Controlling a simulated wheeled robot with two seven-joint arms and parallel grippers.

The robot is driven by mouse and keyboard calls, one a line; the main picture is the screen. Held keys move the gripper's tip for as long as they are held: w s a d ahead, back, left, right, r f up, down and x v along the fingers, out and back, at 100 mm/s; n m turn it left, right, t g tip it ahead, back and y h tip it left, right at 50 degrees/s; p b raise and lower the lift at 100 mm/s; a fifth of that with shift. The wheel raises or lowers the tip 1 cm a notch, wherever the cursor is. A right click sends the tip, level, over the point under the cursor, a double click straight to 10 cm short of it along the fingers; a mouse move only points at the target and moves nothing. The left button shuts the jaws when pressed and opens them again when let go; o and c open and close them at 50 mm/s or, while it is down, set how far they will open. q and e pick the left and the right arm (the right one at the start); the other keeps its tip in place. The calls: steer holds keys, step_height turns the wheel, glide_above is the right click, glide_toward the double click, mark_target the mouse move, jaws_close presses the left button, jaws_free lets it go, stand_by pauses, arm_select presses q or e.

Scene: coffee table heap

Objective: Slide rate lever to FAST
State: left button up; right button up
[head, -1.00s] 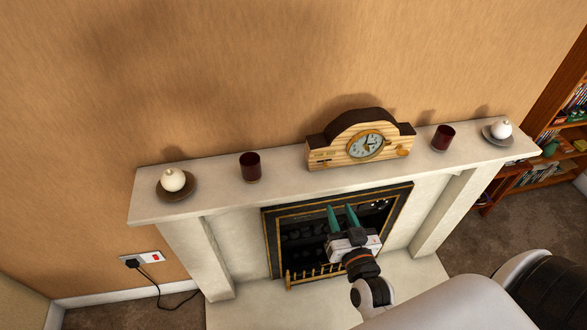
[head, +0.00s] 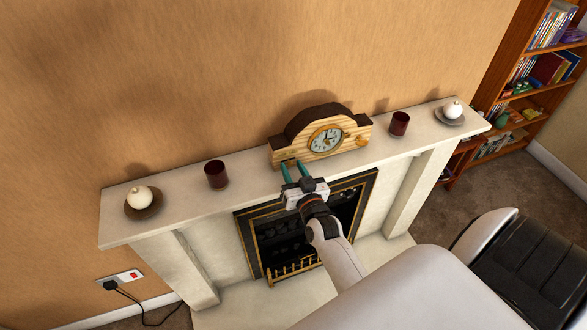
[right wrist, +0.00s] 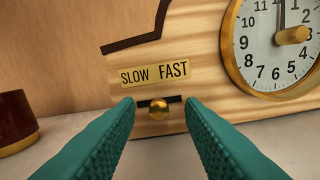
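The wooden mantel clock (head: 296,148) stands on the mantel. In the right wrist view its front carries a gold label (right wrist: 154,73) reading SLOW on the left and FAST on the right. Below the label is a dark horizontal slot with a round brass lever knob (right wrist: 158,110) near its middle. My right gripper (head: 292,165) is at the clock's lower left front. In the right wrist view its green fingers (right wrist: 160,101) are open, one on each side of the knob, with visible gaps. Whether the fingertips reach past the knob in depth I cannot tell. My left gripper is out of view.
On the white mantel (head: 185,205) stand dark red cups, one left of the clock (head: 216,174) and one right of it (head: 399,123). A white round candle sits on a dish near each end. The clock's dial (right wrist: 275,45) is right of the lever.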

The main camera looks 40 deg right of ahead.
jaws_close()
steer(key=shift+s+d, duration=0.15)
steer(key=shift+d, duration=0.6)
jaws_free()
